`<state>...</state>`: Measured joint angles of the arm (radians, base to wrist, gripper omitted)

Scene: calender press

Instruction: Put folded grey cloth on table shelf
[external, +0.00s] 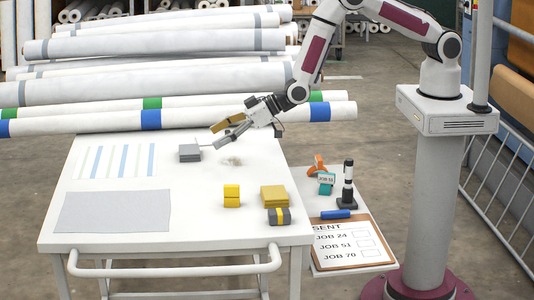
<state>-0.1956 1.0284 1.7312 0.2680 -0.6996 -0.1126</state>
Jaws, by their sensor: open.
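A small grey folded block (190,154), which looks like the folded grey cloth, lies on the white table (185,228) near its back edge. My gripper (214,138) is open and empty, just right of and above this block, with its fingers pointing left. I cannot tell whether a finger touches the block. A second dark grey bundle with a yellow band (279,217) lies near the front right of the table. A white side shelf (325,180) adjoins the table's right side. Under the tabletop, little of any lower shelf shows.
Yellow blocks (232,196) and a yellow stack (274,196) stand right of centre. A flat grey sheet (113,211) lies front left. The side shelf holds a clipboard (346,243), a blue marker (336,214) and a black-and-white post (347,185). Long rolls (150,90) lie behind.

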